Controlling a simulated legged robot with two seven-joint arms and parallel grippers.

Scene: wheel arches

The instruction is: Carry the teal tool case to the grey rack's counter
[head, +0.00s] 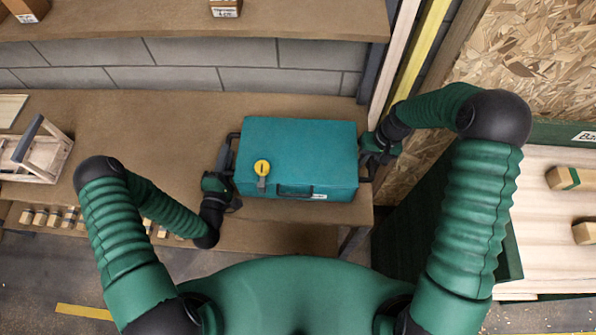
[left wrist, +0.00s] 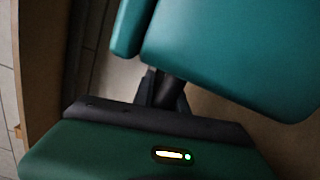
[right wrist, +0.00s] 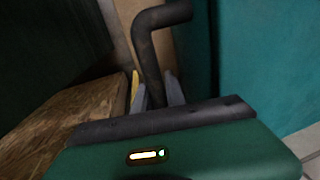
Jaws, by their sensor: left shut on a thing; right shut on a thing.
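The teal tool case (head: 300,150) is at the wooden counter (head: 180,125), near its right end, in the head view. It has a yellow round tag or dial (head: 262,168) and a dark front handle. Whether it rests on the counter or hangs just above it, I cannot tell. My left gripper (head: 225,180) is shut on the dark bar handle at the case's left side. My right gripper (head: 372,160) is shut on the bar handle at its right side, which shows in the right wrist view (right wrist: 150,60). The case's teal side (right wrist: 260,60) is close beside that gripper.
A wooden caddy (head: 40,150) stands at the counter's left end. An upper shelf (head: 180,20) holds small boxes. Upright boards (head: 425,40) stand just right of the case. A green-edged bin with pale planks (head: 540,200) is at the right. The counter's middle left is clear.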

